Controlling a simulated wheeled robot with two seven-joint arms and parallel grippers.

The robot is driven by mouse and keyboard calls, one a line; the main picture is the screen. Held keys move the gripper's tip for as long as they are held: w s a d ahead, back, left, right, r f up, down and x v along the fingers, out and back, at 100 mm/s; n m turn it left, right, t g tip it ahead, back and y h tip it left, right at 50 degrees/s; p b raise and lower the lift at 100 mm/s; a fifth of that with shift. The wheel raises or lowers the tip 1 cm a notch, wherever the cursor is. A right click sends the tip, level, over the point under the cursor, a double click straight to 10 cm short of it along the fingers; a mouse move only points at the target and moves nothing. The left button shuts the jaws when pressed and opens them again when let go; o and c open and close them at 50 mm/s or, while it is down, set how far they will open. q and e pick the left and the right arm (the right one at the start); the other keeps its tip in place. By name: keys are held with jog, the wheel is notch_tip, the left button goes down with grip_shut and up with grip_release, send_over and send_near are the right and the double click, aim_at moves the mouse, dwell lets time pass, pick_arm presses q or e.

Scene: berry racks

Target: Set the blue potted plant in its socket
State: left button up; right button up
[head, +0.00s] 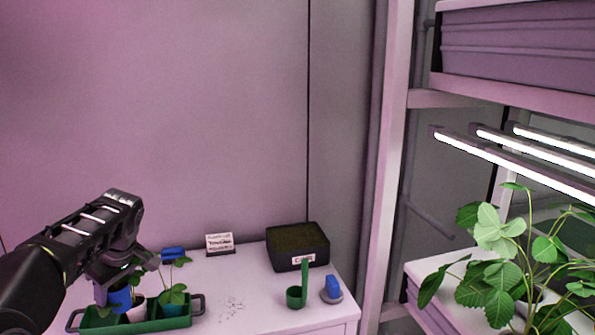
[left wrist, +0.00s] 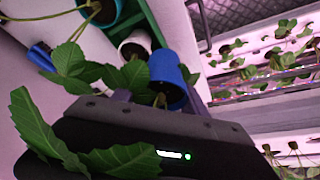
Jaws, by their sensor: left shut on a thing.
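My left gripper (head: 113,283) is shut on the blue potted plant, whose blue pot (head: 121,299) shows just below the fingers. In the left wrist view the blue pot (left wrist: 168,68) sits at the fingers, with green leaves around it. The green tray (head: 150,323) lies beneath, and the pot is over or in its left part; I cannot tell whether it touches the tray. A white pot (left wrist: 136,44) is beside the blue pot. Another plant (head: 173,295) stands in the tray's right part. The socket under the held pot is hidden. My right gripper is not in view.
On the white table stand a dark soil box (head: 297,258), a small sign (head: 219,244), a green scoop-like cup (head: 296,297), a blue block (head: 332,284) on a dish and a blue item (head: 173,253). Dark specks lie mid-table. A plant rack (head: 398,150) stands at right.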

aim_at(128, 297)
pick_arm(q)
jog(key=shift+s+d, duration=0.35)
jog(key=shift+s, duration=0.1)
jog(key=shift+w+d+f+m+t+h, duration=0.15)
jog(key=shift+d+f+m, duration=0.35)
jog(key=shift+d, duration=0.1)
jog(key=shift+w+d+f+m+t+h, duration=0.1)
jog(key=shift+d+f+m+t+h, duration=0.05)
jog(key=shift+d+f+m, duration=0.4)
jog(key=s+d+f+m+t+h, duration=0.1)
jog(key=s+d+f+m+h, duration=0.1)
jog(key=d+f+m, duration=0.4)
jog(key=s+d+f+m+t+h, duration=0.1)
jog(key=d+f+m, duration=0.4)
jog(key=d, duration=1)
jog(key=shift+s+d+f+m+t+h, duration=0.3)
jog(key=shift+s+f+m+h, duration=0.1)
jog(key=shift+s+m, duration=0.15)
jog(key=shift+w+a, duration=0.1)
